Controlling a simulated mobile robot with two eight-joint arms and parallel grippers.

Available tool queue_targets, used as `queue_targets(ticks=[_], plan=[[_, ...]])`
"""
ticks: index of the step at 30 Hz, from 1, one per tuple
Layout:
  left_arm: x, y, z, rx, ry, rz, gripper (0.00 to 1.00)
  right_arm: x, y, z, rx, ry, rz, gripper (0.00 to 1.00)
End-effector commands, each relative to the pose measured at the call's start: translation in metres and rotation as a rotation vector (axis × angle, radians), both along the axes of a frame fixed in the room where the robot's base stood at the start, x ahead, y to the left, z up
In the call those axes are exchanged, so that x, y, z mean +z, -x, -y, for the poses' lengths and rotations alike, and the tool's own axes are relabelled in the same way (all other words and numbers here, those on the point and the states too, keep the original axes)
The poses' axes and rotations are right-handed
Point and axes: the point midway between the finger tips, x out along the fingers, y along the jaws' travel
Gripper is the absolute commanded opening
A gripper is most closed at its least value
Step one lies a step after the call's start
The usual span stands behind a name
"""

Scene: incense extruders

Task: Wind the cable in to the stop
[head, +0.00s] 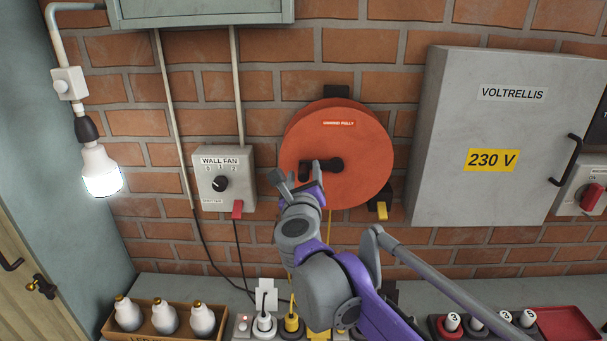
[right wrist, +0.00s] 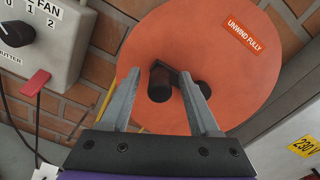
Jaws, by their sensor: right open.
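The round orange cable reel (head: 362,150) hangs on the brick wall and also fills much of the right wrist view (right wrist: 225,95). Its black crank (head: 336,164) has a knob pointing left in the head view; the knob end (right wrist: 160,88) faces me in the right wrist view. A yellow cable (head: 329,228) runs down from the reel, partly hidden by my arm. My right gripper (head: 296,173) is open in front of the crank. In the right wrist view its fingertips (right wrist: 159,74) lie either side of the knob; contact cannot be told. My left gripper is out of view.
A wall fan switch box (head: 222,180) is left of the reel; a grey 230 V cabinet (head: 480,200) is close on its right. A yellow piece (head: 382,210) sits below the reel. Plugs, including a yellow one (head: 291,322), crowd the ledge below.

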Motion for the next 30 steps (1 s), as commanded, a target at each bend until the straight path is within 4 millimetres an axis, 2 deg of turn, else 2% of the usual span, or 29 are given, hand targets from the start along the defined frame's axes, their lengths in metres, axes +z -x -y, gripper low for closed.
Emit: queue_targets(ticks=[4,7,15,21,25,30], plan=[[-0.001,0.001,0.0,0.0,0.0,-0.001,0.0,0.0,0.003,0.0,0.001,0.0,0.0,0.62],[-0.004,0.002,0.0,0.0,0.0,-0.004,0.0,-0.001,0.014,0.0,0.003,0.0,-0.001,0.62],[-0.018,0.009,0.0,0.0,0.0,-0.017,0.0,-0.002,0.069,0.002,0.004,-0.001,-0.002,0.62],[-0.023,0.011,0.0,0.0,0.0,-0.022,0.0,-0.001,0.098,0.003,0.002,0.0,-0.001,0.62],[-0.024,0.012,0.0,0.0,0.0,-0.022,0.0,0.0,0.107,0.004,0.001,0.0,0.0,0.62],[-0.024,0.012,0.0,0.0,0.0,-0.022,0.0,0.0,0.108,0.004,0.0,0.0,0.0,0.62]])
